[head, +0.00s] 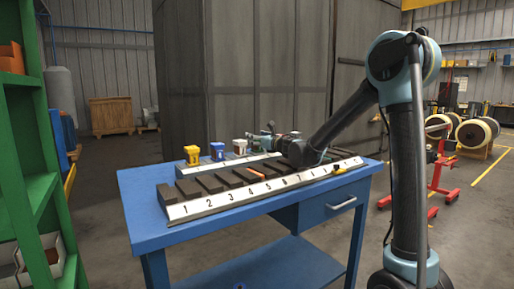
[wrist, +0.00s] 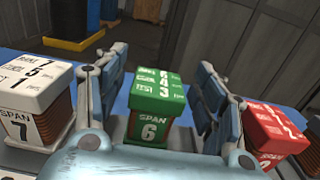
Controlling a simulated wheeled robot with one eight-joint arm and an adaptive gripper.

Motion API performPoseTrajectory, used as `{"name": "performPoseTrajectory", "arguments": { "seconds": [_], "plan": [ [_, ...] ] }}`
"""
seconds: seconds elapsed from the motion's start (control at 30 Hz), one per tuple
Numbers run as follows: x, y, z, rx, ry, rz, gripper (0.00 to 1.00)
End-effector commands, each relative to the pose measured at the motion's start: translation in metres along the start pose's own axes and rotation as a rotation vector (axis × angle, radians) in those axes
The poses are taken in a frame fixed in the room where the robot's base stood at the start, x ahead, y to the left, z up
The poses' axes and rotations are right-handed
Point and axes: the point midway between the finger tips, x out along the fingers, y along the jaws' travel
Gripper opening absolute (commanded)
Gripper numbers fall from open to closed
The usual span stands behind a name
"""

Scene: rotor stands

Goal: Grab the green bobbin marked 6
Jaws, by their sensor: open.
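The green bobbin (wrist: 156,106) stands upright in the middle of the wrist view, with "SPAN 6" in white on its front and more figures on its top. My gripper (wrist: 163,62) is open, with one finger to the left of the green bobbin and one to its right; I see gaps on both sides. In the head view my gripper (head: 270,136) is over the back of the blue table, and I cannot make out the green bobbin there.
A white bobbin marked 7 (wrist: 35,100) stands just left of my fingers, a red bobbin (wrist: 276,128) just right. Yellow (head: 192,152), blue (head: 217,150) and white (head: 240,146) bobbins stand along the back of the blue table (head: 150,235). A numbered strip (head: 215,203) lies in front.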

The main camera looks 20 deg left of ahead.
Motion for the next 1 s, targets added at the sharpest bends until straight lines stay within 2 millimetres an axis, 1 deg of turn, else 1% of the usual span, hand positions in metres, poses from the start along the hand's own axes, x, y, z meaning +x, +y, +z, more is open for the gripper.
{"name": "performPoseTrajectory", "arguments": {
  "seconds": [0.17, 0.2, 0.27, 0.3, 0.37, 0.4, 0.43, 0.47, 0.77, 0.87, 1.0],
  "plan": [
    [0.001, 0.0, 0.0, 0.0, 0.0, 0.0, 0.63],
    [0.001, 0.0, 0.0, 0.0, 0.0, 0.0, 0.61],
    [0.001, 0.0, 0.0, 0.0, 0.0, 0.0, 0.47],
    [0.001, 0.0, 0.0, 0.0, 0.0, 0.0, 0.38],
    [0.001, 0.0, 0.0, 0.0, 0.0, 0.0, 0.25],
    [0.001, 0.0, 0.0, 0.0, 0.0, 0.0, 0.16],
    [0.001, 0.0, 0.0, 0.0, 0.0, 0.0, 0.09],
    [0.001, 0.0, 0.0, 0.0, 0.0, 0.0, 0.07],
    [0.0, 0.0, 0.002, 0.0, 0.0, 0.0, 0.07],
    [0.001, 0.0, 0.01, 0.0, 0.0, 0.0, 0.07],
    [0.0, 0.0, 0.029, 0.0, 0.0, 0.0, 0.07]
  ]
}}
